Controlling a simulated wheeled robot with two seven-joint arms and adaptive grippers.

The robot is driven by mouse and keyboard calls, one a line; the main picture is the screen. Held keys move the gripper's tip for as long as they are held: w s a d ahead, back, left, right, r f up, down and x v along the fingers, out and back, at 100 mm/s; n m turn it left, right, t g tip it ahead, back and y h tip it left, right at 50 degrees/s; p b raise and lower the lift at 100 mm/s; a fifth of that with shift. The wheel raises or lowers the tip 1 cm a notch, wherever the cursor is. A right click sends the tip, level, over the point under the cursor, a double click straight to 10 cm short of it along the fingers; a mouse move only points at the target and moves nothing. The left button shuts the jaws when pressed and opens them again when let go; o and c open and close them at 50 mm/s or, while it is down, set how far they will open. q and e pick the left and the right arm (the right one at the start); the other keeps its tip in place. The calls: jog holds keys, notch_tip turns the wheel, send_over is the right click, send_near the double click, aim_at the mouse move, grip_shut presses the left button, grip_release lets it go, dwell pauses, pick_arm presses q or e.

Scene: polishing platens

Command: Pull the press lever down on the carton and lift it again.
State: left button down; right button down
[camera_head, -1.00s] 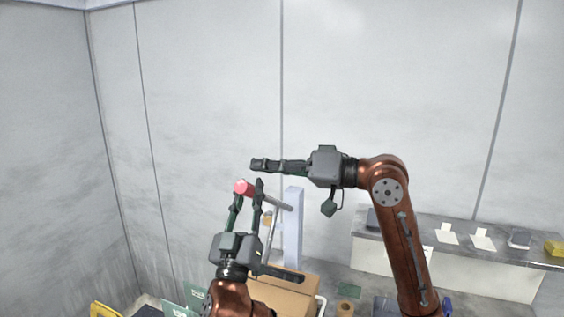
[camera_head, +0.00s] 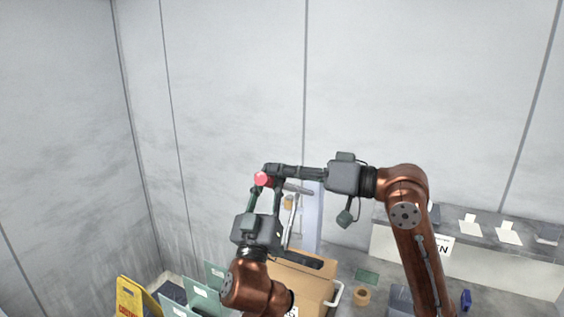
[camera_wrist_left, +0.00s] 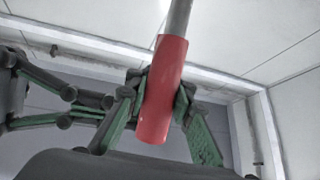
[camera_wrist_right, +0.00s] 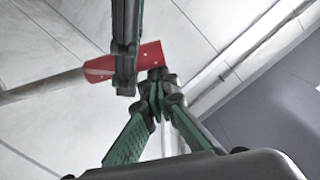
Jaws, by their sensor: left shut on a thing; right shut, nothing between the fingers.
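The press lever ends in a red handle grip (camera_head: 261,179), which also shows in the left wrist view (camera_wrist_left: 163,85) on a grey rod (camera_wrist_left: 180,15). My left gripper (camera_head: 266,188) is shut on the red grip, a finger on each side. My right gripper (camera_head: 271,169) is shut and empty, its tips right beside the grip; contact is unclear. In the right wrist view, the grip (camera_wrist_right: 140,60) passes beyond its closed fingertips (camera_wrist_right: 157,80) and behind a left finger. The carton (camera_head: 305,282) stands low behind my left arm, partly hidden, near the pale press column (camera_head: 312,215).
A yellow sign (camera_head: 135,298) and green bins (camera_head: 203,298) stand at the lower left. A tape roll (camera_head: 362,296) and a green pad (camera_head: 368,277) lie right of the carton. A shelf (camera_head: 480,240) with cards runs along the right. The wall above is bare.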

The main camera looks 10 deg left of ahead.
pick_arm(q)
jog(key=shift+r, duration=0.15)
jog(key=c, duration=2.2)
grip_release()
jog(key=shift+s+d, duration=0.1)
jog(key=o, duration=0.4)
jog(key=shift+s+d, duration=0.1)
jog(key=shift+d, duration=0.05)
jog(key=shift+c, duration=0.2)
jog(key=shift+o, duration=0.9)
